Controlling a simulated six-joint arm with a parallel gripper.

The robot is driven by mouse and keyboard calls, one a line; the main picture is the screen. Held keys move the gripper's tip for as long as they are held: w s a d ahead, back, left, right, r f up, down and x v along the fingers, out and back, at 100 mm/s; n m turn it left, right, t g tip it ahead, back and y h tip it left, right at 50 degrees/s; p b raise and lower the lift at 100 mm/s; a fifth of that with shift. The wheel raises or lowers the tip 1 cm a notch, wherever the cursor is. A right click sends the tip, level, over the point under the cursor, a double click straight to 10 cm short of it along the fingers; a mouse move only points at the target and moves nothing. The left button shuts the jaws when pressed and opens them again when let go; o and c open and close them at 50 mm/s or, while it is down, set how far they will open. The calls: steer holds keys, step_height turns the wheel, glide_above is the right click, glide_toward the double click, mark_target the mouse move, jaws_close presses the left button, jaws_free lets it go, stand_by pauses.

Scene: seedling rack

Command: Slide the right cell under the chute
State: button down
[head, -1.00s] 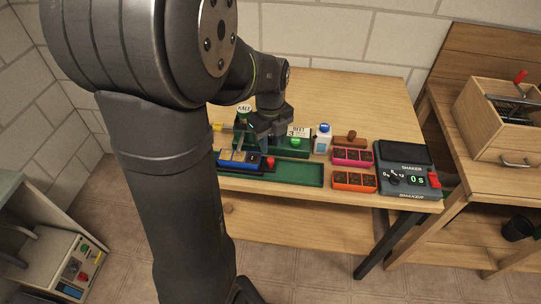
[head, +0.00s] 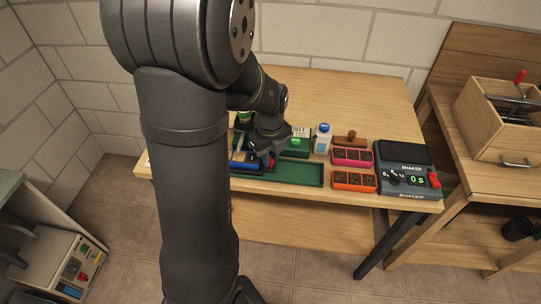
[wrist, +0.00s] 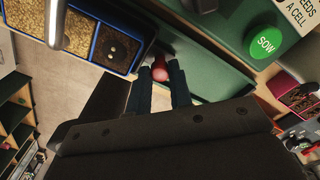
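The blue cell tray (head: 243,166) sits at the left end of the green channel (head: 300,174), mostly behind my arm in the head view. In the wrist view the blue tray (wrist: 94,46) shows a golden-brown cell (wrist: 78,30) and a darker speckled right cell (wrist: 116,49). A grey tube (wrist: 55,20), which looks like the chute, is left of the right cell, over the tray's left part. The red knob (wrist: 160,73) is at the tray's right end. My gripper (wrist: 160,78) has a finger on each side of the knob; contact is unclear.
The green SOW button (wrist: 265,42) is right of the gripper in the wrist view. A white bottle (head: 322,140), pink tray (head: 352,164), orange tray (head: 354,188) and shaker (head: 408,181) stand to the right. The channel right of the knob is clear.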

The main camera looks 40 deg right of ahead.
steer(key=shift+w+a, duration=1.55)
steer(key=c, duration=1.6)
jaws_free()
steer(key=shift+w+a, duration=0.1)
steer(key=shift+o, duration=0.2)
step_height(320, 180, up, 18)
steer(key=shift+f, duration=0.25)
steer(key=shift+r, duration=0.1)
step_height(320, 180, up, 8)
glide_above(255, 158)
